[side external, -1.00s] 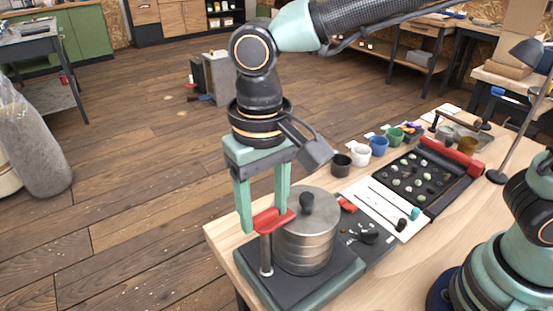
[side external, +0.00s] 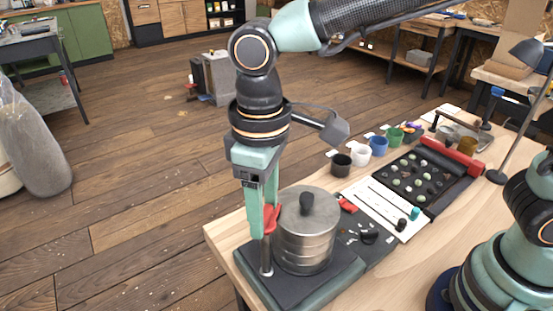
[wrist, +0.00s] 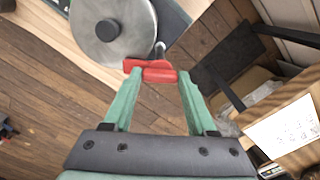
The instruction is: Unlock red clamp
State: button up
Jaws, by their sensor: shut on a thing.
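The red clamp (side external: 272,217) sits on top of a short metal post (side external: 266,256) beside the steel drum (side external: 306,240), which has a black knob on its lid. My gripper (side external: 264,222) points down, with its mint-green fingers on either side of the clamp. In the wrist view, the red clamp (wrist: 152,72) lies between the two fingertips (wrist: 160,74), close to the edge of the drum lid (wrist: 97,30). The gripper is shut on the clamp. In the side view, the near finger hides part of the clamp.
The drum stands on a dark base plate (side external: 258,285) at the table's front-left corner. Another red piece (side external: 347,205) lies behind the drum. A white slider board (side external: 378,208), a black sorting tray (side external: 415,180) and several coloured cups (side external: 360,155) stand farther right. Open floor lies to the left.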

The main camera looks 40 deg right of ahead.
jog(key=n, duration=0.5)
jog(key=shift+n, duration=0.3)
jog(key=n, duration=0.5)
jog(key=shift+r, duration=0.1)
dwell(0.3)
jog(key=o, duration=1.4)
jog(key=shift+c, duration=0.2)
notch_tip(320, 180, up, 12)
